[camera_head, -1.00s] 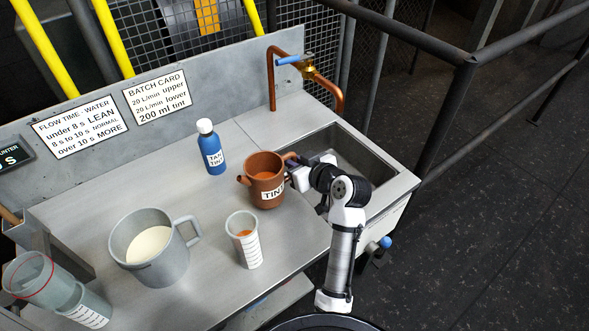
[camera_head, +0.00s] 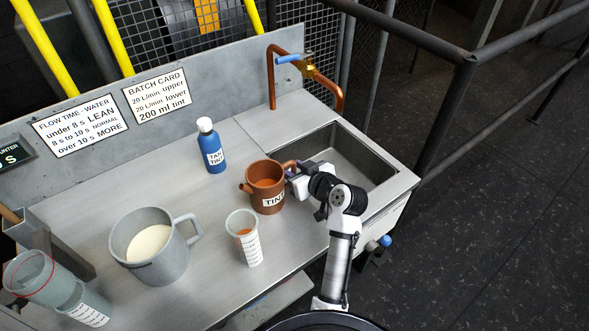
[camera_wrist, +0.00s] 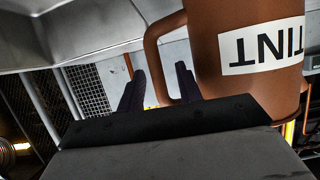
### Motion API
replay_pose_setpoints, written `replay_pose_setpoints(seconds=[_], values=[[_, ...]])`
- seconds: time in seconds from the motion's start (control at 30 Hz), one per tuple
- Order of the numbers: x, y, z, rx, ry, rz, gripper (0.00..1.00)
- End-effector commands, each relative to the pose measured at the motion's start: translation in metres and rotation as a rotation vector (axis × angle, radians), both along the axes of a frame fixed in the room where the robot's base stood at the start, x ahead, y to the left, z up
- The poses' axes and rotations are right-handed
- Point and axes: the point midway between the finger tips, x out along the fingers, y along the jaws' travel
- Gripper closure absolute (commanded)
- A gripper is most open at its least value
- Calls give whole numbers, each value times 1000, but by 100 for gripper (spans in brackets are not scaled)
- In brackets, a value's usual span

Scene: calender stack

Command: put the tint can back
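The tint can (camera_head: 267,198) is a brown mug-like can with a white TINT label, a handle and orange liquid inside. It appears to stand upright on the steel counter, left of the sink. It also shows large at the right of the wrist view (camera_wrist: 245,85), with the label upside down. My gripper (camera_head: 294,173) is at the can's handle, on the sink side. In the wrist view my two fingers (camera_wrist: 160,88) are apart, with the handle between them and a gap beside it. The can's underside is hidden in the wrist view.
A clear measuring cup (camera_head: 246,240) with orange contents stands just in front of the can. A blue bottle (camera_head: 213,155) stands behind it. A grey jug (camera_head: 150,262) of pale liquid is to the left. The sink (camera_head: 360,155) and copper tap (camera_head: 271,80) are on the right.

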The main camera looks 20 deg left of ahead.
Motion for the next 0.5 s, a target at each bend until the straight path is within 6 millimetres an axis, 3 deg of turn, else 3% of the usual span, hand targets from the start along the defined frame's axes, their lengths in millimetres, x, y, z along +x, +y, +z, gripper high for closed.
replay_pose_setpoints(seconds=[0.17, 0.5], values=[[0, 0, 5, 0, 0, 0, 65], [-36, -48, 25, 1, -2, -4, 65]])
